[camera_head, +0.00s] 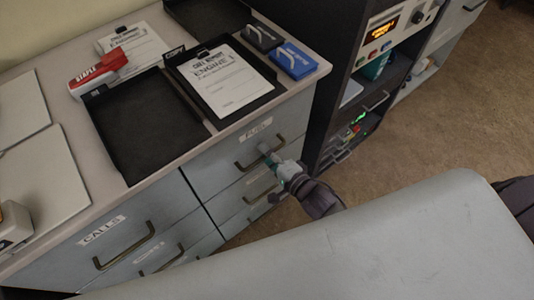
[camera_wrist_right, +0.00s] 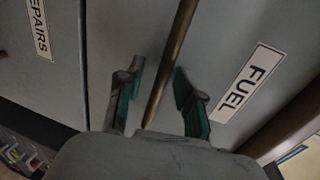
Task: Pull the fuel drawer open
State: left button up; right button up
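The fuel drawer (camera_head: 225,161) is the grey top drawer of the right column under the counter, and its front looks flush with the cabinet. Its white FUEL label (camera_head: 255,130) also shows in the right wrist view (camera_wrist_right: 247,82). Its bronze bar handle (camera_head: 245,167) runs between the two fingers of my right gripper (camera_wrist_right: 158,95) in the wrist view. The fingers are open, with visible gaps on both sides of the bar. In the head view my right gripper (camera_head: 271,157) is at the drawer's handle and covers part of it. My left gripper is not in view.
The counter holds black trays (camera_head: 150,122), an ENGINE 1 clipboard (camera_head: 225,82), a red stapler-like tool (camera_head: 98,74) and a blue box (camera_head: 293,61). A CALLS drawer (camera_head: 65,262) is at left. A dark equipment rack (camera_head: 335,75) stands close on the right. Carpet beyond is clear.

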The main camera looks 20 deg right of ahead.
grip_shut()
dwell(0.3)
